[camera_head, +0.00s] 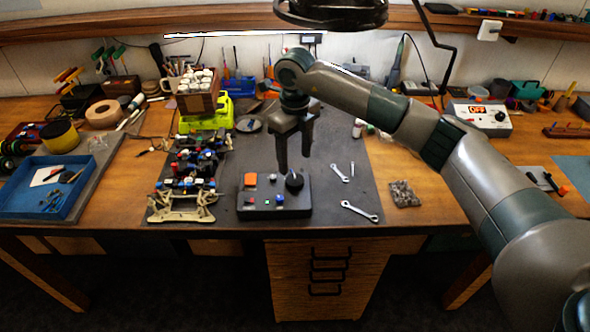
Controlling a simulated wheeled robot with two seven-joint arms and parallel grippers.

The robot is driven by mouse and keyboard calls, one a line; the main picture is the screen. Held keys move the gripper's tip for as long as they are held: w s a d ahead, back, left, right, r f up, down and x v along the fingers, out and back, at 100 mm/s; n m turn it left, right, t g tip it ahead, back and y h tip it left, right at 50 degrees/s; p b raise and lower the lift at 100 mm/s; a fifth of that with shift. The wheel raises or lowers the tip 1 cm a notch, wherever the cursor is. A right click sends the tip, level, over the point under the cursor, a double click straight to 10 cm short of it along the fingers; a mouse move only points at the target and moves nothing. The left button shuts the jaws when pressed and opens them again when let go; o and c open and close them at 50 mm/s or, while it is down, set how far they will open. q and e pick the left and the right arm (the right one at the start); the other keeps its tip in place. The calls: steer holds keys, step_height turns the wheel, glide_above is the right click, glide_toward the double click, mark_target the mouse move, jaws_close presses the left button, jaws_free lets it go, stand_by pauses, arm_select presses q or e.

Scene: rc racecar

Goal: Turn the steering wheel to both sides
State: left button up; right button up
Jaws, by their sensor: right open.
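A black control box (260,206) lies on the dark mat near the table's front edge. It carries a round dark knob (294,181), which looks like the steering wheel, at its back right. The box also has an orange button and small coloured buttons. The RC racecar (190,180), an open chassis with a pale front end, stands on the mat left of the box. My right gripper (295,160) points down above the knob with its two fingers apart and nothing between them. A gap or contact with the knob is hard to judge. My left gripper is not in view.
Wrenches (359,211) and a bag of small parts (404,194) lie right of the box. A blue tray (82,195) is at the left. A green stand (215,115) holding a box is behind the car. The mat's right part is mostly clear.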

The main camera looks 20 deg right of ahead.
mark_target(295, 179)
step_height(295, 179, down, 6)
steer(key=shift+r+p, duration=0.25)
steer(key=shift+p, duration=0.7)
steer(key=shift+f, duration=0.9)
steer(key=c, duration=1)
